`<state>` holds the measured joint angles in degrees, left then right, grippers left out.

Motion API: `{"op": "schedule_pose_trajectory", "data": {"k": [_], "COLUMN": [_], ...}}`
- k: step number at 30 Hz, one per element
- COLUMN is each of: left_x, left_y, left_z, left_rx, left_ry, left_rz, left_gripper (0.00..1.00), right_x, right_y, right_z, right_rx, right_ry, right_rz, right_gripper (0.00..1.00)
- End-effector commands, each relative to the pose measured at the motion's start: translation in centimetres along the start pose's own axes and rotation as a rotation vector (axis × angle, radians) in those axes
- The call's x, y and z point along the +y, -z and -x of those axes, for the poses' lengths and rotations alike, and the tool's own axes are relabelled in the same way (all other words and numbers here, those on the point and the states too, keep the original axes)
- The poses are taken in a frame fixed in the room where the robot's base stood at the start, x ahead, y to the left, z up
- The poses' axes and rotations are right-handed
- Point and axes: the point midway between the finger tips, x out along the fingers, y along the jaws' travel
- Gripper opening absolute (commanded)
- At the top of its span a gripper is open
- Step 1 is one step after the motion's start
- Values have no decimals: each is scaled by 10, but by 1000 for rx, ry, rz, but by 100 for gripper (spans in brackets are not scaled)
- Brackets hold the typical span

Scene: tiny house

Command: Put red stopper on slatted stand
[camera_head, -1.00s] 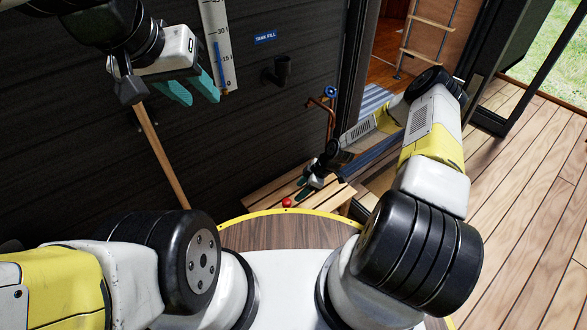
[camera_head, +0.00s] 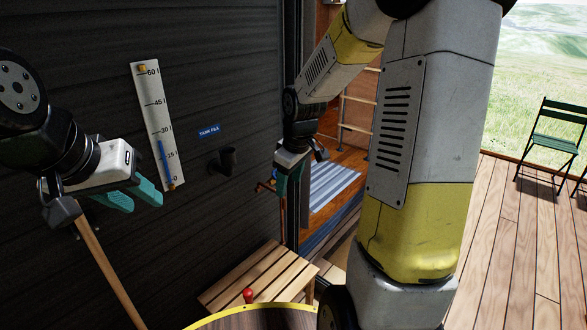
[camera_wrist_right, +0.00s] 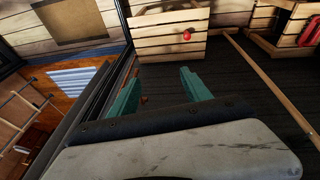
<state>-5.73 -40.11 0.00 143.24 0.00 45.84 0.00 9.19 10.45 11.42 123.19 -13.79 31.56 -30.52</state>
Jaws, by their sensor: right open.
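The red stopper (camera_head: 248,295) stands on the near-left part of the slatted stand (camera_head: 280,268), a low wooden bench by the dark wall. In the right wrist view, the stopper (camera_wrist_right: 187,36) shows against the stand's slats (camera_wrist_right: 150,42), near its top edge. My right gripper (camera_head: 286,186) is raised beyond the stand, near the wall's end, apart from the stopper. In the right wrist view, its teal fingers (camera_wrist_right: 161,77) are spread with nothing between them. My left gripper (camera_head: 132,196) is open and empty in front of the dark wall, its teal fingers apart.
A black cup-like holder (camera_head: 228,161) sticks out of the wall beside a gauge board (camera_head: 157,125). A wooden pole (camera_head: 105,270) stands below my left gripper. A doorway with a striped rug (camera_head: 332,187) lies beyond my right gripper. A green chair (camera_head: 556,135) stands far right.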

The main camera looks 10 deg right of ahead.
Motion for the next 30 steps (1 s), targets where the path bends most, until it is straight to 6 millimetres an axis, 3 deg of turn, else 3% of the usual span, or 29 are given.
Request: {"op": "schedule_pose_trajectory", "data": {"k": [1,6,12,19,30], "left_x": [0,0,0,0,0], "left_y": [0,0,0,0,0], "left_z": [0,0,0,0,0], "left_rx": [0,0,0,0,0], "left_ry": [0,0,0,0,0], "left_rz": [0,0,0,0,0], "left_gripper": [36,36,36,36,36], "right_x": [-6,-36,-82,-118,-125], "right_y": [-4,-29,-66,-95,-100], "right_z": [29,102,162,190,193], "right_rx": [19,84,195,284,299], "right_ry": [-28,-69,-57,-3,13], "right_rz": [-49,-250,-481,-646,-679], "right_gripper": [57,57,57,57,57]}}
